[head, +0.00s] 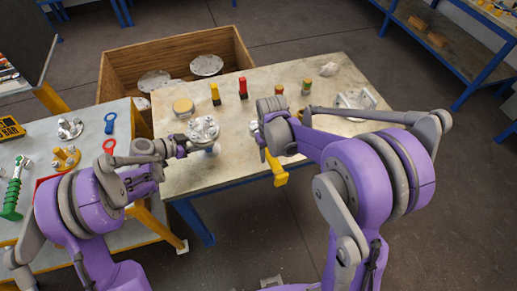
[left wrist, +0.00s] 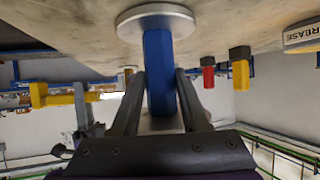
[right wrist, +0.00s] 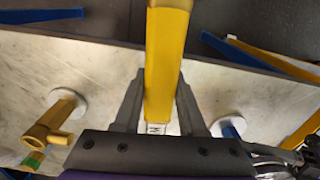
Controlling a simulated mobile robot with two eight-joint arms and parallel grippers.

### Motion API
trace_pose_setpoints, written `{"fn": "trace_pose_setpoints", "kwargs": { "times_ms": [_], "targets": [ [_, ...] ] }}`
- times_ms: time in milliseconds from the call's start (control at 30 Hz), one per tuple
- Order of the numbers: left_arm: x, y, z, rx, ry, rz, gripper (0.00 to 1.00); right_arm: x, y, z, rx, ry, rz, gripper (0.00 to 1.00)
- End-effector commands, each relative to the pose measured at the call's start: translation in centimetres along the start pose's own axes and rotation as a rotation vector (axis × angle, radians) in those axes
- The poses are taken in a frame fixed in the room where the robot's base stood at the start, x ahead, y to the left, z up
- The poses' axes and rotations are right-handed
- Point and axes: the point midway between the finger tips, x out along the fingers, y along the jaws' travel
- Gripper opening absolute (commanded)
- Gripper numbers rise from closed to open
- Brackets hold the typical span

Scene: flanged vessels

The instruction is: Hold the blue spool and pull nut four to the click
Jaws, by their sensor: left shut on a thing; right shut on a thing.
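The blue spool (left wrist: 158,70) stands between the fingers of my left gripper (left wrist: 160,100), which is shut on it; its round grey flange (left wrist: 155,20) meets the pale surface. In the head view my left gripper (head: 187,148) reaches the spool (head: 212,151) from the left, under a bolted metal flange (head: 203,129). My right gripper (right wrist: 158,110) is shut on a yellow bar-shaped handle (right wrist: 167,55), which also shows in the head view (head: 277,172), hanging toward the table's front edge, right of the flange. Its far end is hidden. I cannot tell which nut is number four.
Yellow-black (head: 215,94), red (head: 243,88) and green-banded (head: 307,88) posts stand along the back of the table, near a yellow round tin (head: 183,106). A wooden crate (head: 128,72) with metal discs stands behind. A white bracket (head: 355,101) is at right. The left table (head: 92,143) holds tools.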

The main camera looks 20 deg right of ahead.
Motion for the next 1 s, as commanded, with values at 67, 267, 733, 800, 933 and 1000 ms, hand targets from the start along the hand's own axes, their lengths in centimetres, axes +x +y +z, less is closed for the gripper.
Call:
{"fn": "trace_pose_setpoints", "kwargs": {
  "times_ms": [67,267,733,800,933,1000],
  "targets": [
    [0.0,-0.1,0.0,-0.001,0.0,-0.002,0.0,-1.1,0.4,1.5,-0.032,0.0,0.0,0.0],
    [0.0,-0.1,0.0,-0.001,0.0,-0.002,0.0,-2.9,1.0,4.2,-0.105,0.001,0.0,0.0],
    [0.0,0.0,-0.1,0.0,0.001,-0.001,0.0,-6.8,-0.6,3.1,-0.29,0.002,0.0,0.0],
    [0.0,0.0,-0.1,0.0,0.001,-0.001,0.0,-7.5,-1.3,2.0,-0.322,0.002,0.0,0.0],
    [0.0,0.0,-0.1,0.0,0.001,-0.001,0.0,-9.3,-3.2,-0.5,-0.398,0.002,0.0,0.0],
    [0.0,-0.1,-0.1,0.0,0.001,-0.001,0.0,-10.4,-4.5,-2.0,-0.449,0.002,0.0,0.0]
  ]
}}
